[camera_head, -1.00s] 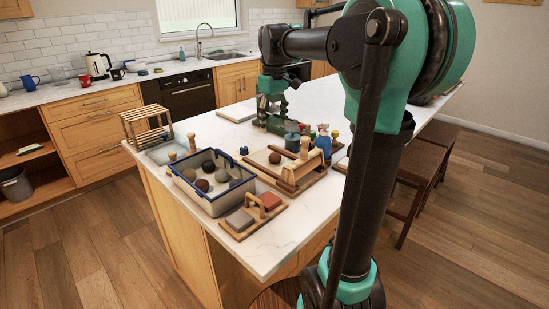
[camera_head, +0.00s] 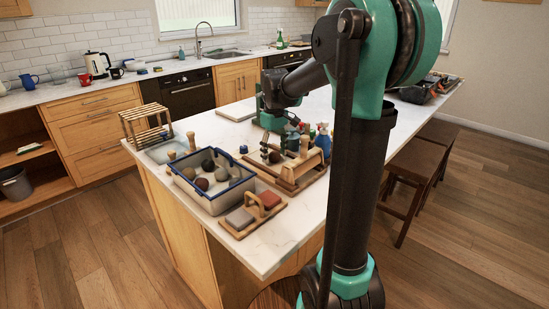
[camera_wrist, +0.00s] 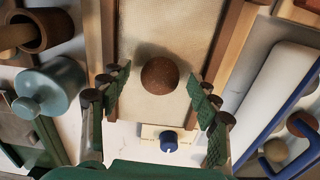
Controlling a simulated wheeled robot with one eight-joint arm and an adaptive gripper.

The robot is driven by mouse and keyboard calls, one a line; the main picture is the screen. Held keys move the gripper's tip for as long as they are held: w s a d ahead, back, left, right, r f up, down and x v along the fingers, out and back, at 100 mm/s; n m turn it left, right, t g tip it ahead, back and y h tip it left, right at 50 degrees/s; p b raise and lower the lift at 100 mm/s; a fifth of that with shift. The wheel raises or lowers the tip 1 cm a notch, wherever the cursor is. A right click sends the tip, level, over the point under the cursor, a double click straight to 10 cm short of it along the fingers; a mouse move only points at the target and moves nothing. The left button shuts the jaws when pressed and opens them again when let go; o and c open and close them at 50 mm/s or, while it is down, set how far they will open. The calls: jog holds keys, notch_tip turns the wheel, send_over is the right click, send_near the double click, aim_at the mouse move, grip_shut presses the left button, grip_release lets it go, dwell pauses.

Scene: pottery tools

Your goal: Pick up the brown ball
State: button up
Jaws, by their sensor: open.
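The brown ball (camera_wrist: 160,75) lies on a pale cloth-covered board (camera_wrist: 165,30) with wooden side rails. In the wrist view it shows between the two green ridged fingers of my gripper (camera_wrist: 158,84). The fingers are spread wide and do not touch it. In the head view the ball (camera_head: 275,157) is a small dark shape on the wooden board beside the tub. There my gripper (camera_head: 270,146) hangs just above it, pointing down. How far the fingertips are above the board is hard to tell.
A blue-rimmed tub (camera_head: 214,183) with several balls stands left of the board. A wooden tray with a grey and a red block (camera_head: 240,218) is in front. A blue-knobbed item (camera_wrist: 169,142), a teal jar (camera_wrist: 50,85) and a blue spray bottle (camera_head: 323,138) are close by.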

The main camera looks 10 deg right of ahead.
jog(key=shift+c, duration=0.6)
jog(key=c, duration=1.2)
jog(key=shift+o, duration=0.2)
